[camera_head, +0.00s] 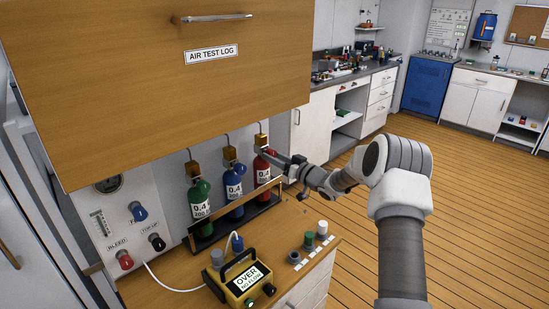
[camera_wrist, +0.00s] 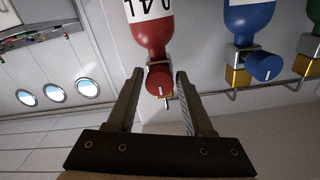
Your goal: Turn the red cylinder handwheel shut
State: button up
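The red cylinder (camera_head: 262,168) stands at the right end of a row in a rack; the wrist view shows it upside down, its red body (camera_wrist: 152,35) at the top. My gripper (camera_wrist: 159,74) is open, with one finger on each side of the handwheel and a visible gap on both sides. In the head view my gripper (camera_head: 276,157) reaches the valve from the right and partly hides the handwheel.
Blue (camera_head: 233,184) and green (camera_head: 201,203) cylinders stand left of the red one, behind a rack rail (camera_head: 240,208). A cabinet marked AIR TEST LOG (camera_head: 170,85) overhangs them. A yellow meter reading OVER (camera_head: 245,280) sits on the counter in front. Open floor lies right.

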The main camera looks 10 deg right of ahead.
jog(key=shift+o, duration=1)
jog(key=shift+s+d, duration=0.1)
jog(key=v, duration=1.7)
jog(key=shift+s, duration=0.1)
